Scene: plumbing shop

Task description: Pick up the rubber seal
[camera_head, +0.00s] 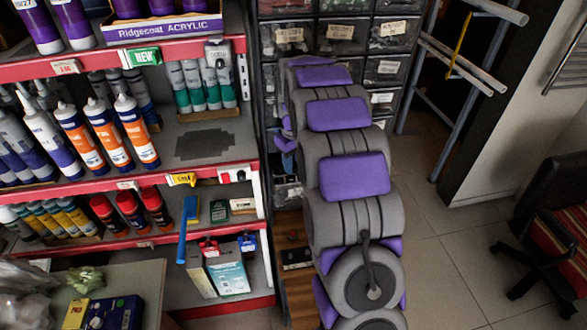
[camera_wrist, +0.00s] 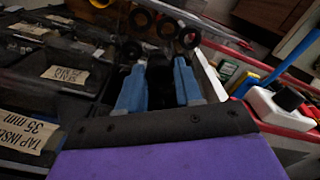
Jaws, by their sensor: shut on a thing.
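My gripper (camera_wrist: 158,62) shows in the wrist view with its two blue fingers closed on a dark rubber seal (camera_wrist: 159,75). The seal is black and in shadow between the fingers, so its full shape is hard to make out. Several black rings lie just past the fingertips, among them a left ring (camera_wrist: 140,18), a middle ring (camera_wrist: 167,28) and a right ring (camera_wrist: 188,37). In the head view my arm reaches up to the drawer cabinet and hides the gripper and seal.
Labelled dark drawers (camera_head: 338,35) stand behind my arm. Red-edged shelves (camera_head: 205,165) with tubes and bottles are close on the left. A grey ladder-like frame (camera_head: 440,90) and a dark chair (camera_head: 555,225) stand right. Tiled floor (camera_head: 440,260) between is clear.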

